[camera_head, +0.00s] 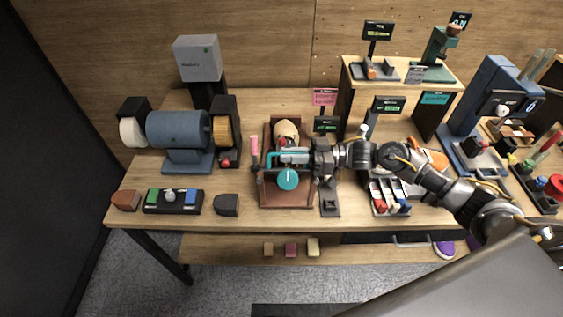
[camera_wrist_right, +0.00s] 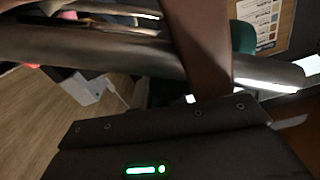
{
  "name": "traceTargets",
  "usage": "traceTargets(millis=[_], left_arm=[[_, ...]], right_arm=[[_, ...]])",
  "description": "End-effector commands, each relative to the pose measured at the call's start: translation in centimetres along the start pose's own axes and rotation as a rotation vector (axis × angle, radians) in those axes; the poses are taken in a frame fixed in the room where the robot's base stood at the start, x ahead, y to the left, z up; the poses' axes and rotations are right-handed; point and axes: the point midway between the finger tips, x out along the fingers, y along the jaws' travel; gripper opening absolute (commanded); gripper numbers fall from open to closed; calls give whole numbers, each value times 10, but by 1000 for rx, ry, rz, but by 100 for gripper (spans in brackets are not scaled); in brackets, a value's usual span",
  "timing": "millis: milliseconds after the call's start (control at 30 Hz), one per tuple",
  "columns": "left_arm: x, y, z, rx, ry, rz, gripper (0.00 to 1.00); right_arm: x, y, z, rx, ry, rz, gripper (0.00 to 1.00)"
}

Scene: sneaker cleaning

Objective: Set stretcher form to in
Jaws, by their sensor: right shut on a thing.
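The stretcher stands on a brown tray (camera_head: 287,196) in the middle of the table. Its cream-coloured form (camera_head: 287,130) shows at the back of the tray, partly hidden by my gripper. A round teal knob (camera_head: 288,180) with a white mark is at the front. My right gripper (camera_head: 290,158) reaches in from the right, level over the tray, and is shut on a part of the stretcher. Which part is hidden. My left gripper is not in view.
A blue polishing machine (camera_head: 180,135) stands to the left, with a button box (camera_head: 172,201) before it. Display signs and a wooden riser (camera_head: 357,110) stand behind and right. A rack of small bottles (camera_head: 390,200) lies under my right arm. The front table edge is mostly clear.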

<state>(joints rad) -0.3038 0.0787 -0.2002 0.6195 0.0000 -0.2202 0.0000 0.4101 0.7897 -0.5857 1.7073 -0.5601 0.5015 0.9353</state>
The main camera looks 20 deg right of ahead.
Motion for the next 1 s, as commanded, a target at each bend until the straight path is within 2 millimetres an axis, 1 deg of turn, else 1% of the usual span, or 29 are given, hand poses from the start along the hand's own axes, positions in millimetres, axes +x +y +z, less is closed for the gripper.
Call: traceTargets(millis=[267, 300, 400, 667, 767, 867, 1000], left_arm=[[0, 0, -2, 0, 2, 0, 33], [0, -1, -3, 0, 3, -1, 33], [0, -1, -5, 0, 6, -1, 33], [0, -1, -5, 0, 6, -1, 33], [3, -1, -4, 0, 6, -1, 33], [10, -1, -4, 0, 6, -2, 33], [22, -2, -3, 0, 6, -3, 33]], right_arm=[[-1, -1, -1, -2, 3, -2, 0], [-1, -1, -1, -2, 3, -2, 19], [-1, -1, -1, -2, 2, -2, 32], [-1, -1, 0, -1, 1, -1, 33], [-6, 0, 1, 0, 1, 0, 33], [-20, 0, 4, 0, -1, 2, 33], [-48, 1, 5, -1, -2, 2, 33]])
